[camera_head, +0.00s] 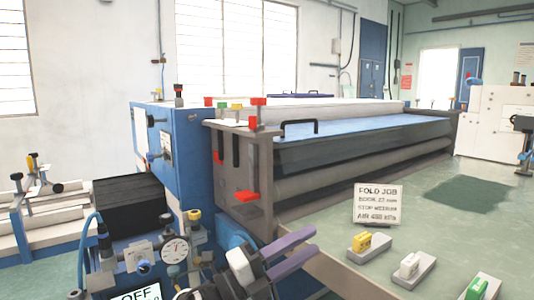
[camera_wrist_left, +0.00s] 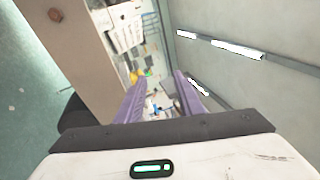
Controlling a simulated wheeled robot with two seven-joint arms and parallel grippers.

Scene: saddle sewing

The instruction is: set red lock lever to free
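Several red parts show on the grey end plate of the long machine in the head view. A red lever (camera_head: 246,196) sticks out low on the plate, and a red block (camera_head: 217,157) sits higher at its left edge. Which one is the lock lever, and its setting, I cannot tell. My left gripper (camera_head: 316,239) has purple fingers that stand apart with nothing between them. It is below and to the right of the low red lever, apart from it in the picture. The fingers (camera_wrist_left: 157,88) also show apart in the left wrist view. My right gripper is not in view.
A sign (camera_head: 379,204) stands on the green table (camera_head: 320,262) to the right. Blocks with yellow (camera_head: 369,242), white (camera_head: 413,266) and green (camera_head: 479,288) tops lie in front of it. A dial gauge (camera_head: 175,250) is left of my gripper.

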